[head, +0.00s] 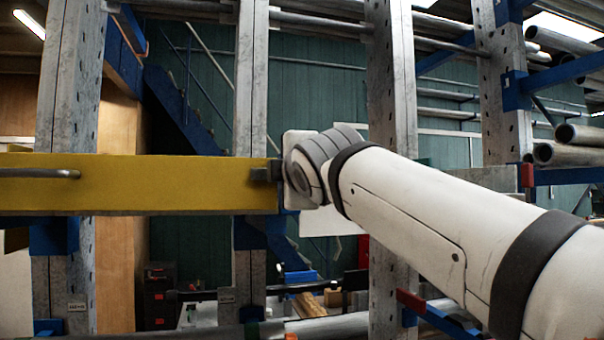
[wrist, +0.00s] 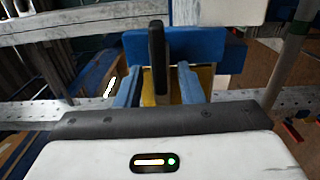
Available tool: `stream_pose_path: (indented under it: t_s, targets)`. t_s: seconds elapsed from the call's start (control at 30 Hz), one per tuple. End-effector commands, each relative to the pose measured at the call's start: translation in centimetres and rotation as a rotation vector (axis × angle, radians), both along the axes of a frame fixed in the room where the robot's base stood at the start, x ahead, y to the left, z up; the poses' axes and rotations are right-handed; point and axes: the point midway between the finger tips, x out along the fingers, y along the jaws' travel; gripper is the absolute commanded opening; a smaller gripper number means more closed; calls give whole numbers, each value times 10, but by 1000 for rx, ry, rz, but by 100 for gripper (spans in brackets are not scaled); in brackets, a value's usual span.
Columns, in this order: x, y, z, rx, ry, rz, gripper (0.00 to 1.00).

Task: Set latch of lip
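A yellow beam (head: 150,184), which may be the lip, runs level across the left of the head view. A dark piece (head: 264,172) sits at its right end, beside my wrist. In the wrist view a black upright bar (wrist: 157,55), which looks like the latch, stands in front of a blue block (wrist: 200,50). My gripper (wrist: 158,80) is open. Its two bluish fingers are on either side of the bar, with a gap showing on both sides. A little yellow (wrist: 205,76) shows behind the fingers. In the head view my wrist hides the fingers.
A grey rod (head: 40,174) lies along the beam's left part. Grey perforated posts (head: 250,90) stand behind the beam. Blue brackets and metal pipes (head: 575,135) are at the right. A white panel (wrist: 218,10) is at the top of the wrist view.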

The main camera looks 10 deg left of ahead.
Motion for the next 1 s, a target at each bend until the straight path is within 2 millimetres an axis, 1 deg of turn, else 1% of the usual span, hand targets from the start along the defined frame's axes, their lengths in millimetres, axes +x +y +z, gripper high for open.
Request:
stream_pose_path:
  t_s: [0.13, 0.23, 0.5, 0.63, 0.77, 1.0]
  targets:
    - [-1, 0, -1, 1, 1, 1, 35]
    - [-9, -5, -1, 1, 0, 1, 35]
    - [-48, -27, -2, 1, -3, 1, 35]
    - [-61, -34, -2, 0, -1, 2, 35]
    - [-66, -38, -1, 0, -1, 1, 35]
    - [-67, -38, 0, 0, 0, 1, 35]
